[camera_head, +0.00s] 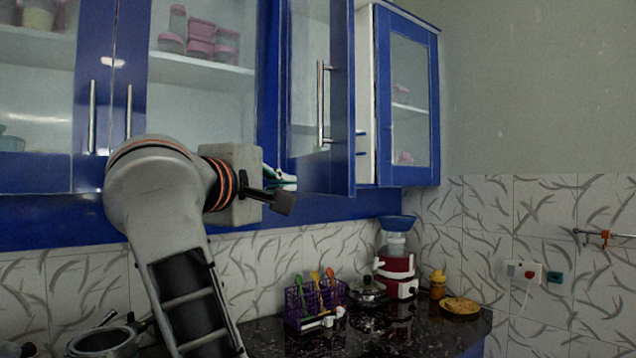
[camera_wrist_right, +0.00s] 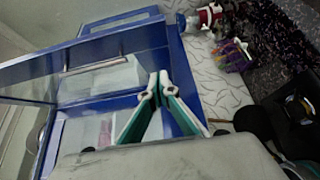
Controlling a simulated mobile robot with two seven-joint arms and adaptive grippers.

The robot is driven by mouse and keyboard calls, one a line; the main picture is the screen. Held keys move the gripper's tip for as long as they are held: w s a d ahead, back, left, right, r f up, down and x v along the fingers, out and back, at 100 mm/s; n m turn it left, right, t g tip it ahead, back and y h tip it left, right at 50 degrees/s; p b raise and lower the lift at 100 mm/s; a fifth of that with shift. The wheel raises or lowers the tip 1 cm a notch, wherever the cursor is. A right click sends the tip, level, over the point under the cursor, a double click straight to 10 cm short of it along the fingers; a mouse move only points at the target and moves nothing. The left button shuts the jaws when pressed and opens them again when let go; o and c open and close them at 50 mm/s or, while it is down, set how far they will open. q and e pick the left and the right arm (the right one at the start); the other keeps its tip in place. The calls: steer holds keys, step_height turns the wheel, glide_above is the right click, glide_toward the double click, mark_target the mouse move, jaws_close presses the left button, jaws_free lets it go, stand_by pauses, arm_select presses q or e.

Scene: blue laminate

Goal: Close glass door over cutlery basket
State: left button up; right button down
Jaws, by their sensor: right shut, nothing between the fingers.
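The blue-framed glass door (camera_head: 341,165) stands open, swung out from the wall cabinet, with a vertical metal handle (camera_head: 324,105). The purple cutlery basket (camera_head: 294,307) with colourful utensils stands on the dark counter below it. My right gripper (camera_head: 284,192) is shut and empty, just left of the door's lower part in the head view; I cannot tell whether it touches the door. In the right wrist view, the gripper's teal and white fingers (camera_wrist_right: 156,84) converge in front of blue cabinet framing, and the basket (camera_wrist_right: 233,55) shows at upper right. My left gripper is not in view.
Shut glass doors (camera_head: 115,110) are at left, and another glass door (camera_head: 411,110) is at right. A red and white appliance (camera_head: 397,275), a lidded pot (camera_head: 367,291) and a round brown item (camera_head: 460,306) stand on the counter. A metal pot (camera_head: 103,342) is lower left.

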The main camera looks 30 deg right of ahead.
steer(key=p, duration=0.2)
glide_toward(333, 183)
steer(key=w+d, duration=0.1)
steer(key=w, duration=0.3)
steer(key=d, duration=0.3)
steer(key=shift+s+d+r+p, duration=0.1)
steer(key=shift+s+p, duration=0.1)
steer(key=shift+p, duration=0.15)
steer(key=shift+d, duration=0.25)
steer(key=shift+s+d, duration=0.1)
